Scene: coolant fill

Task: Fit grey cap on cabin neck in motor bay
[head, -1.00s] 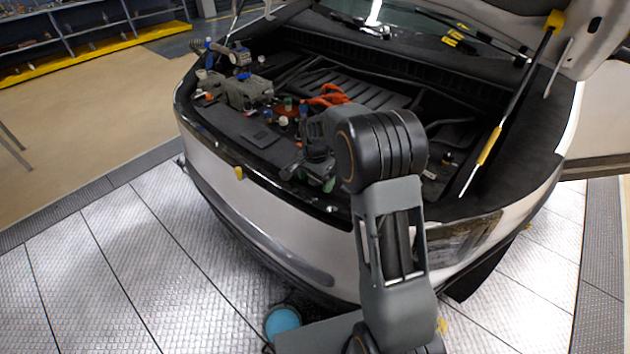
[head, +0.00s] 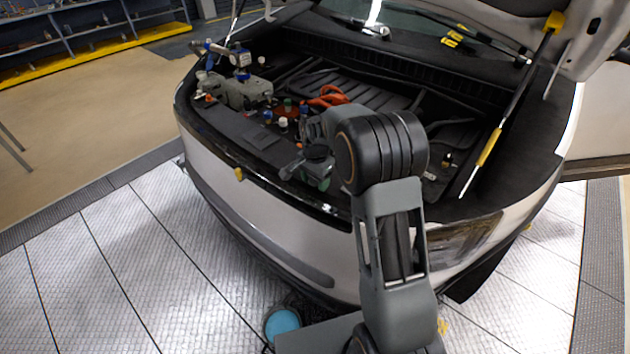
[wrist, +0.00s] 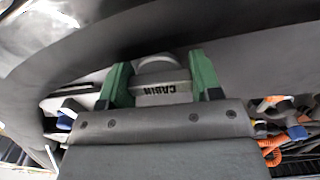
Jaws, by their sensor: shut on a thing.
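My gripper (wrist: 161,84) has green fingers, one on each side of a light grey cap (wrist: 157,68) in the wrist view. It is shut on the cap. The word CABIN shows upside down on a grey face between the fingers. In the head view my gripper (head: 320,180) is low over the front of the open motor bay (head: 262,137), partly hidden by my arm. The cap cannot be made out there. The cabin neck cannot be told for certain in either view.
Several small coloured caps and fittings (head: 283,122) stand left of my gripper. An orange cable (head: 328,96) lies behind them. A grey unit (head: 250,92) sits at the bay's left. A strut (head: 490,145) stands at the right, and the bumper (head: 260,215) edges the front.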

